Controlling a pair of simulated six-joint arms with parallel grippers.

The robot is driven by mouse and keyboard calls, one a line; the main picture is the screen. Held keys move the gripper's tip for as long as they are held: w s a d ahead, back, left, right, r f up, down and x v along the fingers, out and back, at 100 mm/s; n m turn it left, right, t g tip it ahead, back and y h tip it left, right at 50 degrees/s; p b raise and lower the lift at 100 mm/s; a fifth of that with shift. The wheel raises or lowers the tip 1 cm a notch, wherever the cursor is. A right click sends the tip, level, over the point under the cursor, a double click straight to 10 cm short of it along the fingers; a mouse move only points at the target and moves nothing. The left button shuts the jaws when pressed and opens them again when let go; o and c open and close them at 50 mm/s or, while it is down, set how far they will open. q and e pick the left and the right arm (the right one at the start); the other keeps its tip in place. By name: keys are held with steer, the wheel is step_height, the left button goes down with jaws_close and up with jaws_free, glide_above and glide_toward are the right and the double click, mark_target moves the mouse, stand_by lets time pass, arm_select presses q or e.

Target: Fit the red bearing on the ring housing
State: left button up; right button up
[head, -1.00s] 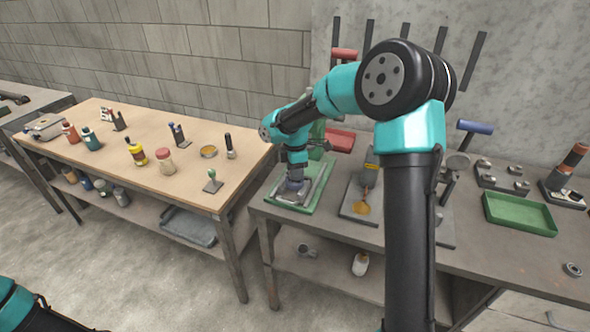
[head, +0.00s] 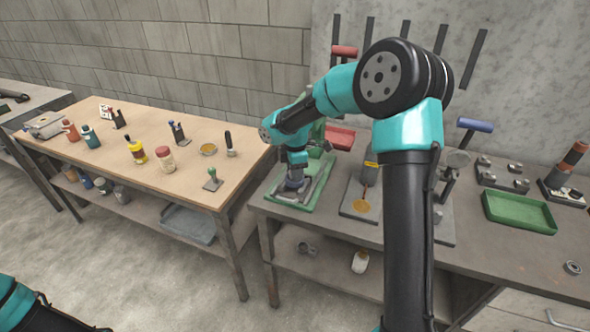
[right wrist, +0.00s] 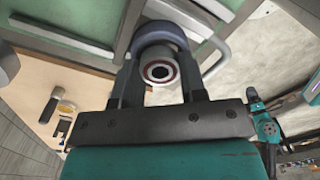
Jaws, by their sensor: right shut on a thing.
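In the head view my right gripper (head: 294,177) points down over the housing (head: 292,188). The bearing is hidden there. Of my left arm only a link shows at the lower left.
The housing stands on a green-edged board (head: 304,204) at the left end of the grey bench. A wooden table (head: 140,182) with bottles stands left, across a gap.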

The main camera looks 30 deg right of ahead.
steer(key=shift+f, duration=0.2)
steer(key=o, duration=1)
steer(key=shift+o, duration=0.2)
step_height(320, 180, up, 18)
steer(key=shift+f, duration=0.25)
steer(key=shift+f, duration=0.1)
